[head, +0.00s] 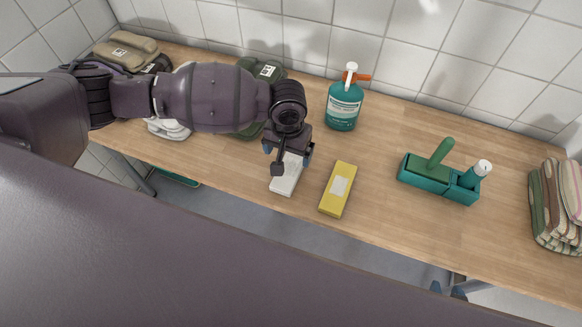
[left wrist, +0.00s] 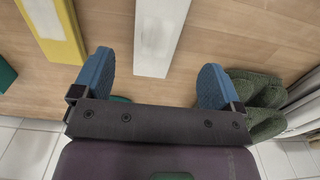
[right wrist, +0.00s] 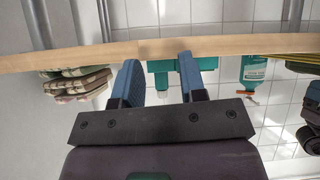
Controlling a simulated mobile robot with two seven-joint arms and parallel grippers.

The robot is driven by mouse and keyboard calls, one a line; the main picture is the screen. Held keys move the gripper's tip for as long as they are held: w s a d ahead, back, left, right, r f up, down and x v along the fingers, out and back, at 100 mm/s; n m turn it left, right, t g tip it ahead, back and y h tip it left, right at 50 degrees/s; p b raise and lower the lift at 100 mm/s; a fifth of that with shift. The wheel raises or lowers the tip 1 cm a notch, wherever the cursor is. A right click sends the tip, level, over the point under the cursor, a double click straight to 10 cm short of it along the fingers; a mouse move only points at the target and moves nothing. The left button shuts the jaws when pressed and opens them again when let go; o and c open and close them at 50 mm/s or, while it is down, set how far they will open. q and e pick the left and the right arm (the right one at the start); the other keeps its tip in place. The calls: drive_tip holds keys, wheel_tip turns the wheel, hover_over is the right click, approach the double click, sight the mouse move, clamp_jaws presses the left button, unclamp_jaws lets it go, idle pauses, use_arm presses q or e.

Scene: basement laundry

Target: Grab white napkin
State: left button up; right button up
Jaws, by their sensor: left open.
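The white napkin (head: 286,181) is a flat white block-like bundle with a pale grey label, lying on the wooden counter left of a yellow one. My left gripper (head: 288,151) is over its far end and hides part of it. In the left wrist view the white napkin (left wrist: 158,45) lies ahead, in line with the gap between the open, empty fingers of my left gripper (left wrist: 156,80). My right gripper (head: 449,290) is off the counter's front edge; in the right wrist view its fingers (right wrist: 160,82) are apart with nothing between them.
A yellow pack (head: 338,190) lies just right of the napkin. A teal bottle (head: 343,106) stands behind, a green caddy (head: 438,181) and striped folded cloths (head: 556,205) to the right. Dark green bundles (head: 262,72) are behind my left arm. The counter (head: 375,165) is clear between bottle and caddy.

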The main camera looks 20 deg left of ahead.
sight(290, 168)
use_arm(q)
drive_tip(key=f+b, duration=0.1)
drive_tip(key=f, duration=0.6)
drive_tip(key=shift+d+f+b, duration=0.1)
drive_tip(key=shift+d+b, duration=0.1)
drive_tip(key=shift+b, duration=0.15)
drive_tip(key=c, duration=1)
